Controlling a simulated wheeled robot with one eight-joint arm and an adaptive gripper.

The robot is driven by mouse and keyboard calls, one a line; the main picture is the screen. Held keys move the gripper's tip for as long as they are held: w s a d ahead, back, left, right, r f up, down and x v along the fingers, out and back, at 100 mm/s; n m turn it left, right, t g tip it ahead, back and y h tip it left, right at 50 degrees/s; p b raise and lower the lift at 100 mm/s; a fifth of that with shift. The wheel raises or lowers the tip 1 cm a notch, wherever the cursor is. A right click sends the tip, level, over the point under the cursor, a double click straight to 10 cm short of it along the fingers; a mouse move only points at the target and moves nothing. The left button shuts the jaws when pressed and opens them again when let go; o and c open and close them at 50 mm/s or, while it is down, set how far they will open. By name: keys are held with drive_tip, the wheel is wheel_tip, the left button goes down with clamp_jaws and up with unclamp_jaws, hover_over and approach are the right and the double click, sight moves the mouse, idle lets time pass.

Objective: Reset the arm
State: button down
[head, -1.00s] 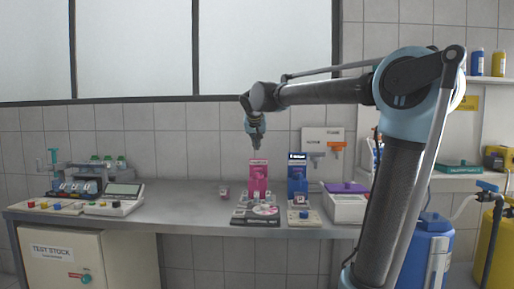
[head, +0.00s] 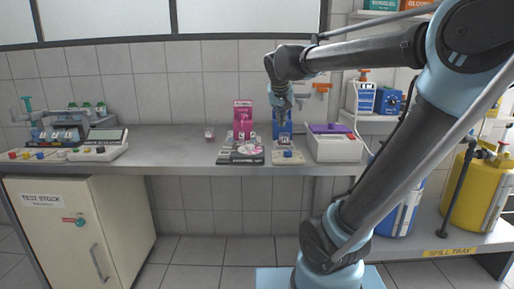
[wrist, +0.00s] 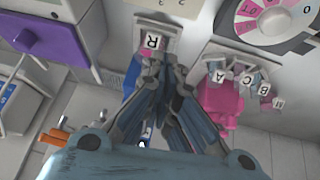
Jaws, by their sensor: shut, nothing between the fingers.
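My gripper (head: 284,110) hangs pointing down over the bench, in front of the blue box (head: 281,124) in the head view. In the wrist view its fingers (wrist: 166,72) are closed together with nothing between them. My arm reaches in from the right, with its elbow high at the upper right. A small container lettered R (wrist: 152,42) is just beyond the fingertips in the wrist view; it appears apart from them, though the gap is hard to judge.
A pink box (head: 243,120) stands left of the blue one, behind a device with a round dial (head: 241,153). A white box with a purple lid (head: 334,146) is to the right. The bench's left-middle (head: 175,150) is clear. A yellow drum (head: 474,190) stands far right.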

drive_tip(key=s+d+f+g, duration=0.2)
drive_tip(key=s+d+f, duration=0.3)
drive_tip(key=s+f, duration=0.8)
drive_tip(key=s+d+f+g+y, duration=0.1)
drive_tip(key=s+d+f, duration=0.4)
drive_tip(key=s+f, duration=0.7)
drive_tip(key=shift+s+f+g, duration=0.35)
drive_tip(key=shift+s+g, duration=0.1)
drive_tip(key=shift+g, duration=0.15)
drive_tip(key=shift+w+f, duration=0.2)
drive_tip(key=shift+w, duration=0.25)
